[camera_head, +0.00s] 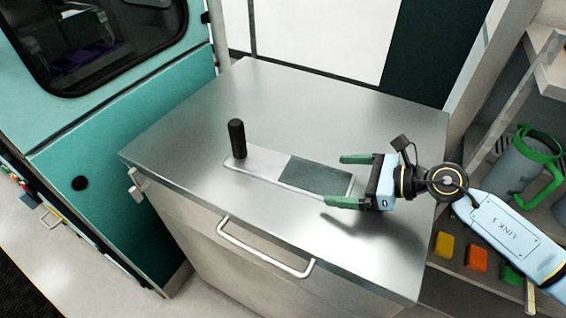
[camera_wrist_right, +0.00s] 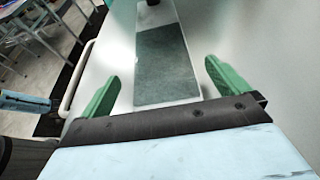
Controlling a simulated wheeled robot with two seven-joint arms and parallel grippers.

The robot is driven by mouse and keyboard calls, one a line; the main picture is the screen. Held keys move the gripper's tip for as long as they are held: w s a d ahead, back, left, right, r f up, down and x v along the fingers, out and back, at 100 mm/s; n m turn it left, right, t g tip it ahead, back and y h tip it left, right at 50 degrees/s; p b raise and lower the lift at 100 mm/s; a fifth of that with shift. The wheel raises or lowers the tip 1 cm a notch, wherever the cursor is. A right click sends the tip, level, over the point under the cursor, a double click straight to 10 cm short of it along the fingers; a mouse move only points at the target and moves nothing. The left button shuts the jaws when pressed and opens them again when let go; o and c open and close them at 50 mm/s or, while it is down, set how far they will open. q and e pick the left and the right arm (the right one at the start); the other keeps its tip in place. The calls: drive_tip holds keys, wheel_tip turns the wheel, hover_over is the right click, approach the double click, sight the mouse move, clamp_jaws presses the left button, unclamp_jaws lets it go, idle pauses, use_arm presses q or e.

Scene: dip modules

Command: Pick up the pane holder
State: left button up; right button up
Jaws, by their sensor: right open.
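The pane holder (camera_head: 262,159) lies flat on the metal cabinet top. It is a pale flat plate with a grey-green rectangular pad (camera_head: 314,175) at its right end and an upright black handle (camera_head: 237,139) at its left end. My right gripper (camera_head: 343,180) is open and empty, with green fingers near the pad end. In the right wrist view, the pad (camera_wrist_right: 165,65) lies ahead, between the lines of the two open fingers (camera_wrist_right: 160,85). The black handle is at the top edge there, mostly cut off. My left gripper is not in view.
The cabinet top (camera_head: 200,110) is otherwise clear. A cabinet handle (camera_head: 262,252) sticks out at its front. Shelves at the right hold a grey jug with a green handle (camera_head: 515,165) and yellow, orange and green blocks (camera_head: 475,258). A teal wall with a window (camera_head: 110,130) stands at left.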

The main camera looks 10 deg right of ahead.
sight(317, 177)
drive_tip(key=p+x, duration=0.1)
drive_tip(key=x, duration=0.3)
drive_tip(key=shift+w+a+r, duration=0.1)
drive_tip(key=shift+w+a, duration=0.1)
drive_tip(key=shift+w+a+f, duration=0.15)
drive_tip(key=shift+a+f, duration=0.1)
drive_tip(key=shift+a, duration=0.1)
drive_tip(key=c, duration=1)
drive_tip(key=shift+r, duration=0.1)
drive_tip(key=shift+c, duration=0.2)
